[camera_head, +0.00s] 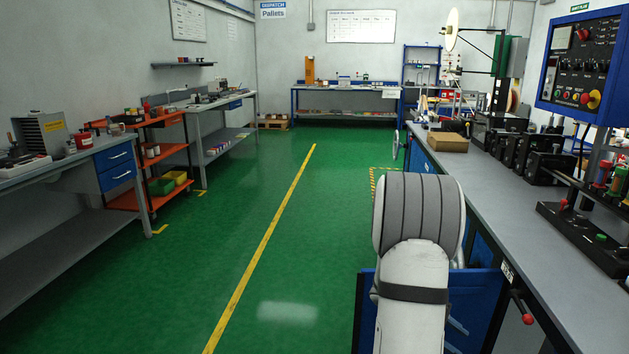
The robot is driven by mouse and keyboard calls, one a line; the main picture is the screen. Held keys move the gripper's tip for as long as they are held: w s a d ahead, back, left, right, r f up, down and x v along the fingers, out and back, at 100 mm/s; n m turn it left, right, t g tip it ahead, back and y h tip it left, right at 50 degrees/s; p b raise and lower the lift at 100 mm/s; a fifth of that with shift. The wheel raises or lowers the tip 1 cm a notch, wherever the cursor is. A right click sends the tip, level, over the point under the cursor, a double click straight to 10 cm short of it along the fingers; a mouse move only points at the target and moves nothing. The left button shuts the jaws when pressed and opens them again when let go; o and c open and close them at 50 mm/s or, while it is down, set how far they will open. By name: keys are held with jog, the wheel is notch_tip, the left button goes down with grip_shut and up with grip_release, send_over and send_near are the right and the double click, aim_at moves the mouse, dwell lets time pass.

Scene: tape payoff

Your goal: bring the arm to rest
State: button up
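My arm shows at the lower right of the head view, its white link and large grey ribbed joint standing up in front of the right-hand bench (545,222). The rest of the arm is hidden behind that joint or outside the picture. My gripper is not in view, so I cannot see its fingers or whether it holds anything.
The bench with black machines, a cardboard box (447,142) and a blue control panel (585,65) runs close along my right. Workbenches and an orange cart (165,160) line the left wall. The green floor (300,215) between is clear, with a yellow line.

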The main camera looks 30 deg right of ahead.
jog(key=w+a+r+m+t+y+p, duration=0.3)
jog(key=a+r+p, duration=0.5)
jog(key=a+r, duration=1.05)
jog(key=s+a+r+t+y+p, duration=0.1)
jog(key=a+r+t+y+p, duration=0.1)
jog(key=a, duration=0.9)
jog(key=s+a+r+t+y+p, duration=0.1)
jog(key=a+r+t+y+p, duration=0.2)
jog(key=a+r+p, duration=0.3)
jog(key=a+r+t, duration=0.1)
jog(key=a+r, duration=0.2)
jog(key=a, duration=0.2)
jog(key=shift+s+a, duration=0.25)
jog(key=shift+s, duration=0.05)
jog(key=shift+d+r, duration=0.1)
